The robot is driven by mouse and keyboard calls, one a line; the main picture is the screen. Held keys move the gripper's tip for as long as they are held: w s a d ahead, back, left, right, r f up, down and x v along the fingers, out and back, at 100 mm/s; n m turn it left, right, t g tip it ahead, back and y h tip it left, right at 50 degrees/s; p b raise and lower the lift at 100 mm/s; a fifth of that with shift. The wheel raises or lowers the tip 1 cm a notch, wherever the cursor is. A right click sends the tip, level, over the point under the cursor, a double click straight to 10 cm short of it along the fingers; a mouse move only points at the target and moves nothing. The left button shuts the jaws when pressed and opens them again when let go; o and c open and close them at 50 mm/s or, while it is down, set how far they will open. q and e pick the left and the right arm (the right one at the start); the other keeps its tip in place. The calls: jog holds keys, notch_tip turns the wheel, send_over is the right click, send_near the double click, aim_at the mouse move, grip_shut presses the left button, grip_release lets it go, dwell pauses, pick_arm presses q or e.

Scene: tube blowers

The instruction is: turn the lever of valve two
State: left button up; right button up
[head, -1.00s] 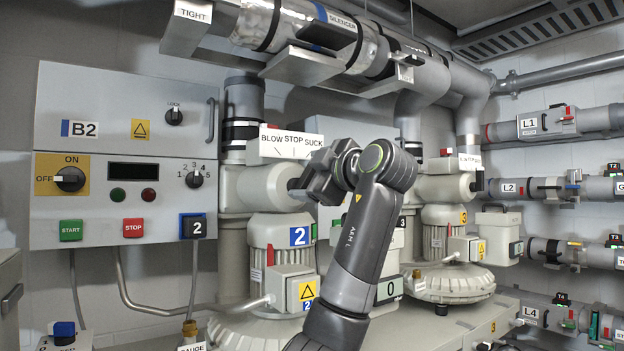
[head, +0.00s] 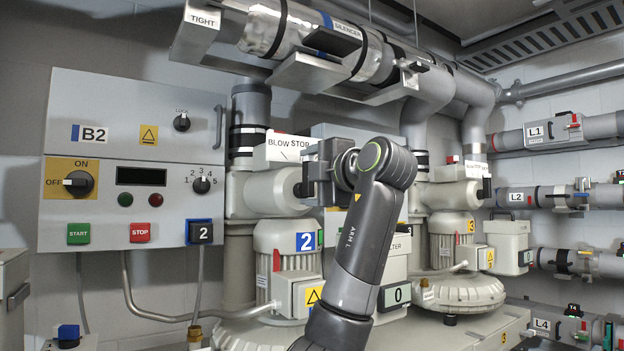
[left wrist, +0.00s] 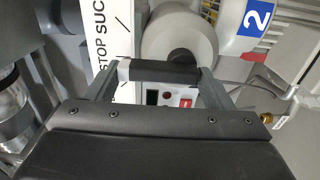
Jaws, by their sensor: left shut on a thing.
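Valve two is the pale valve body (head: 262,192) above the blower with the blue 2 plate (head: 306,241). Its white BLOW STOP SUCK label (head: 284,147) is above it, with SUCK hidden behind my gripper in the head view. My left gripper (head: 318,173) is at the front of the valve, shut on its lever. In the left wrist view, the lever's black grip (left wrist: 165,72) lies across between the two grey fingers, in front of the dark hub (left wrist: 184,58) and the round valve end. The lever itself is mostly hidden in the head view.
The B2 control panel (head: 130,160) with knobs and buttons is on the left wall. The silencer pipe (head: 330,45) runs above the valve. Blower 3 (head: 450,240) stands behind to the right. Pipes L1, L2 and L4 line the right wall.

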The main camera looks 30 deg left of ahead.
pick_arm(q)
jog(key=shift+s+r, duration=0.1)
jog(key=shift+r, duration=0.2)
jog(key=o, duration=0.8)
jog(key=shift+o, duration=0.6)
jog(key=shift+f, duration=0.15)
jog(key=b+v, duration=0.5)
jog(key=v, duration=1.2)
jog(key=shift+d+b, duration=0.2)
jog(key=shift+b, duration=0.15)
jog(key=shift+f, duration=0.1)
